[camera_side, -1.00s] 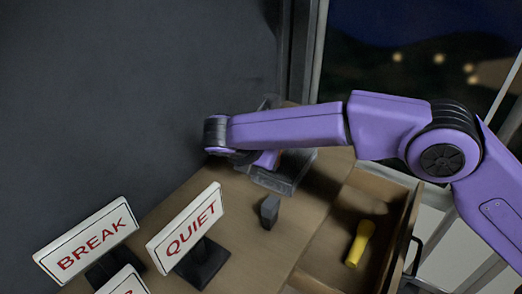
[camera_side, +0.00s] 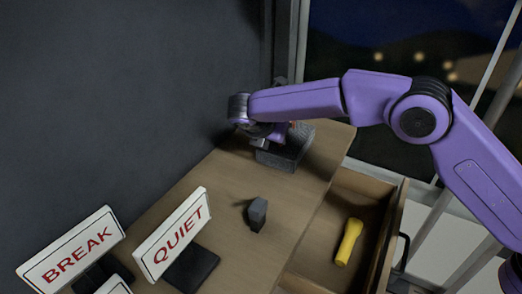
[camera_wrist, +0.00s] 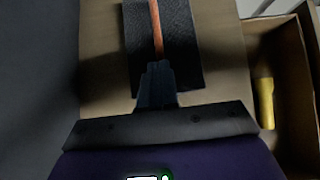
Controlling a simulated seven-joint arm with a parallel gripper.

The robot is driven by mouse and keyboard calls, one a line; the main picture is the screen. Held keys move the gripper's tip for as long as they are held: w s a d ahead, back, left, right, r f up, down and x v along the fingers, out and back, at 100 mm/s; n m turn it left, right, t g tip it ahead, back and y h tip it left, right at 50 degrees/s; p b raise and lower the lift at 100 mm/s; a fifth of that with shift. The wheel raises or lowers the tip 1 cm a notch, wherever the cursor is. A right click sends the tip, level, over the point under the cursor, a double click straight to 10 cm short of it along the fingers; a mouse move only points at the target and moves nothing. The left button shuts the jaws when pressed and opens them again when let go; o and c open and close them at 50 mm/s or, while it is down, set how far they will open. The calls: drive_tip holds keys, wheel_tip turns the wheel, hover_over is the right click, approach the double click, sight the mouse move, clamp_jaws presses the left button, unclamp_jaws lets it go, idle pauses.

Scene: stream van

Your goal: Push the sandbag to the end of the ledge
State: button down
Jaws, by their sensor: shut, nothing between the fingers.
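The sandbag (camera_side: 287,149) looks like a dark grey, rough block with an orange strip on top. It lies near the far end of the tan wooden ledge (camera_side: 225,178), by the window. In the wrist view the sandbag (camera_wrist: 181,50) is straight ahead, its orange strip running away from me. My gripper (camera_side: 268,138) is low at the sandbag's near left side, its fingers partly hidden by my wrist. In the wrist view my shut, empty fingertips (camera_wrist: 157,75) overlap the sandbag's near edge. I cannot tell for certain whether they touch it.
A small dark block (camera_side: 257,213) stands mid-ledge. A QUIET sign (camera_side: 175,238) and a BREAK sign (camera_side: 72,256) stand at the near left. An open drawer (camera_side: 396,225) on the right holds a yellow flashlight-like thing (camera_side: 348,242). A dark wall (camera_side: 120,90) borders the left.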

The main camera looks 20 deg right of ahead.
drive_tip(key=w+d, duration=0.4)
drive_tip(key=w, duration=0.1)
drive_tip(key=shift+d, duration=0.4)
drive_tip(key=v, duration=1)
drive_tip(key=shift+a, duration=0.2)
